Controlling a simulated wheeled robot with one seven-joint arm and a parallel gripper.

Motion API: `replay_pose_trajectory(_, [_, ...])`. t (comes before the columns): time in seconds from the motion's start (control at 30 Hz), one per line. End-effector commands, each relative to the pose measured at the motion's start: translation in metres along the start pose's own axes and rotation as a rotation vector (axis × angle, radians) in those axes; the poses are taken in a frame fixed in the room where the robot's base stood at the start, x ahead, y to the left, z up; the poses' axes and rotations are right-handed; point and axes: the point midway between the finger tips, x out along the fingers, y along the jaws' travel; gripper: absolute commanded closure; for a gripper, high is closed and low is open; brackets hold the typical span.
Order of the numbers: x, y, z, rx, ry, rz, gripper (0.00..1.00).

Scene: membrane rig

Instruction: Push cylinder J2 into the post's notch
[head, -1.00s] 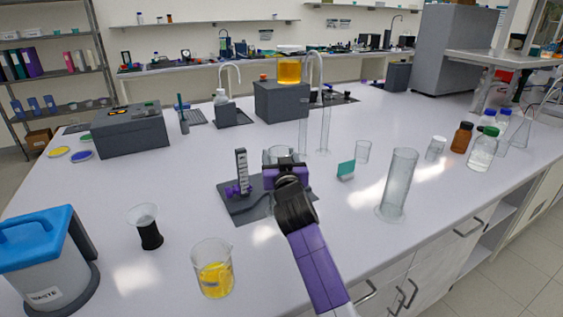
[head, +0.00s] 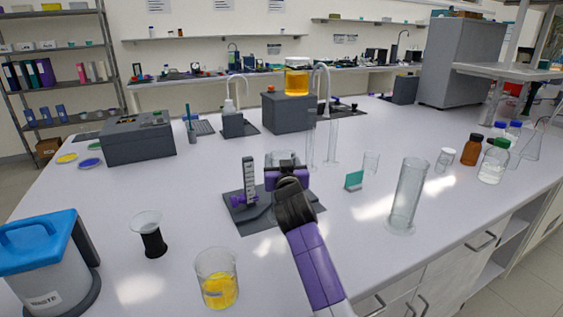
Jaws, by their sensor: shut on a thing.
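The upright post (head: 249,181) is grey with a pale scale face and stands on a dark base plate (head: 258,226). A purple part (head: 237,202) sits low on it. My gripper (head: 287,173) is just right of the post, seen from behind, and is shut on a clear cylinder. The cylinder's glassy top (head: 283,157) shows above and behind the gripper, and its lower part is hidden. I cannot read a J2 label on it. The notch and any contact between cylinder and post are hidden or too small to tell.
A tall clear cylinder (head: 407,195) and a teal card (head: 354,180) stand to the right. Slim glass tubes (head: 332,142) stand behind. A beaker of yellow liquid (head: 217,280), a black-based funnel (head: 149,235) and a waste bin (head: 40,265) stand at the front left.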

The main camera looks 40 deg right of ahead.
Motion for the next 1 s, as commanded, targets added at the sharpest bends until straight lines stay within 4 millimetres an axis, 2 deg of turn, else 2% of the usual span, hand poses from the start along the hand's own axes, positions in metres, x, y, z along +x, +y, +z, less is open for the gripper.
replay_pose_trajectory(0.43, [0.011, -0.004, 0.002, 0.001, -0.001, 0.0, 0.97])
replay_pose_trajectory(0.77, [0.011, -0.004, 0.001, 0.001, -0.002, 0.0, 0.97])
replay_pose_trajectory(0.8, [0.011, -0.004, 0.001, 0.001, -0.002, 0.0, 0.33])
replay_pose_trajectory(0.9, [0.011, -0.004, 0.001, 0.001, -0.002, 0.0, 0.15])
replay_pose_trajectory(1.0, [0.011, -0.004, 0.001, 0.0, -0.001, 0.0, 0.15])
